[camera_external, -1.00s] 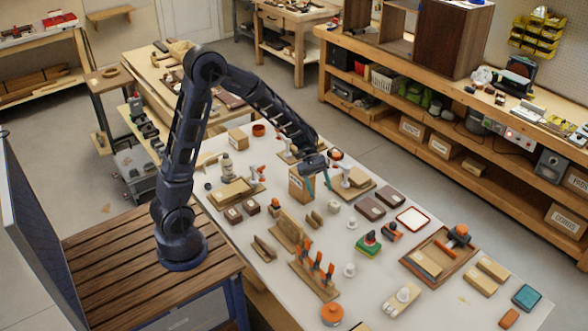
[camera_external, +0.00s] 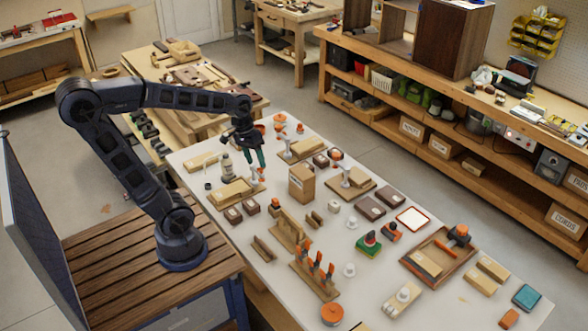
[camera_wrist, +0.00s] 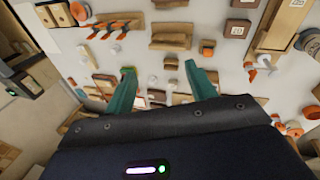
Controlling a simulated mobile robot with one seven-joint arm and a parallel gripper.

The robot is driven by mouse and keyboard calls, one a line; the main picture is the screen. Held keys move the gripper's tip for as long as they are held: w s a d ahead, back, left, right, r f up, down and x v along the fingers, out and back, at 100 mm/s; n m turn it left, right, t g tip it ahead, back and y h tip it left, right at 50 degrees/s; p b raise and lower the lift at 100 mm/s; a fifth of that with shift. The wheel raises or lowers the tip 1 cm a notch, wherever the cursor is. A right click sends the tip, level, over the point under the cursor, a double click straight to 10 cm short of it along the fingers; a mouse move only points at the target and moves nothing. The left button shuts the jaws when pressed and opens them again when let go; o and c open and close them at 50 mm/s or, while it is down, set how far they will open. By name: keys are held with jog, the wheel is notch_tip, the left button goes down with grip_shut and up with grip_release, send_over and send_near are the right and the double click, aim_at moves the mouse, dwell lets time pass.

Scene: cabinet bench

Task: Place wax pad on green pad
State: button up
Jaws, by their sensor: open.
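I cannot tell for sure which thing is the wax pad; a pale pad with a red-brown rim (camera_external: 413,219) lies to the right of the green pad, and a teal block (camera_external: 526,297) is at the far right corner. My gripper (camera_external: 257,164) is open and empty above the table's left back part, well away from the green pad. Its teal fingers also show apart in the wrist view (camera_wrist: 160,75), with nothing held between them.
A tall cardboard box (camera_external: 301,185) stands right of my gripper. A wooden stand with orange-handled tools (camera_external: 313,275) and a wooden tray (camera_external: 440,258) take up the front and right. Several small blocks crowd the table, with small bare patches between them.

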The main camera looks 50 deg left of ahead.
jog(key=s+a+r+m+t+y, duration=0.2)
jog(key=s+a+t+y, duration=0.1)
jog(key=s+a, duration=0.4)
jog(key=shift+s+a+r, duration=0.15)
jog(key=shift+s+r, duration=0.25)
jog(key=shift+s, duration=0.05)
